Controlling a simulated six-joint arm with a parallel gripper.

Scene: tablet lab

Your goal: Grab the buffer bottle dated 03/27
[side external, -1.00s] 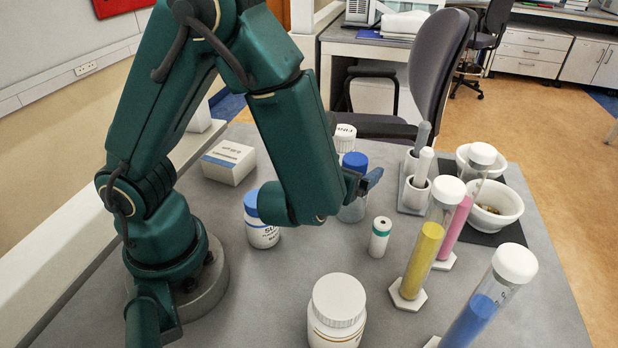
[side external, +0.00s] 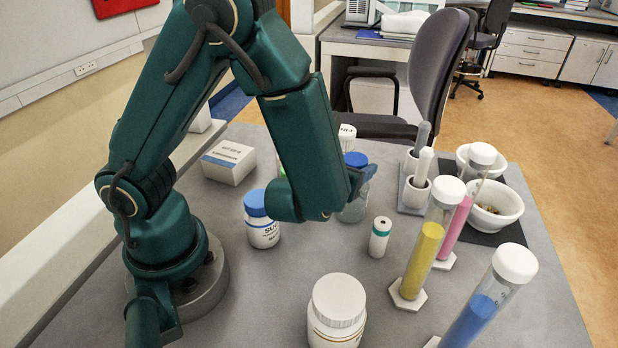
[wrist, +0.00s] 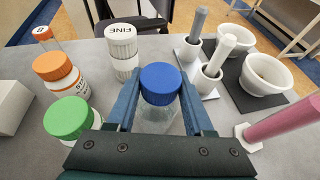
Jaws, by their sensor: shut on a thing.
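My gripper (wrist: 158,100) is shut on a clear bottle (wrist: 160,119) with a blue screw cap; one finger is on each side of it. The bottle stands upright on the grey table. In the side view the blue-capped bottle (side external: 353,212) is partly covered by my gripper (side external: 358,178). No date can be read on it in either view. A white bottle with a blue cap (side external: 262,229) stands apart on the left. An orange-capped bottle (wrist: 60,75) and a green-capped bottle (wrist: 70,118) stand left of my gripper in the wrist view.
Mortars and pestles (wrist: 208,65) are behind right. A small vial (side external: 380,237), white jar (side external: 336,312) and yellow cylinder (side external: 424,248) stand in front and right. A white box (side external: 229,162) is back left.

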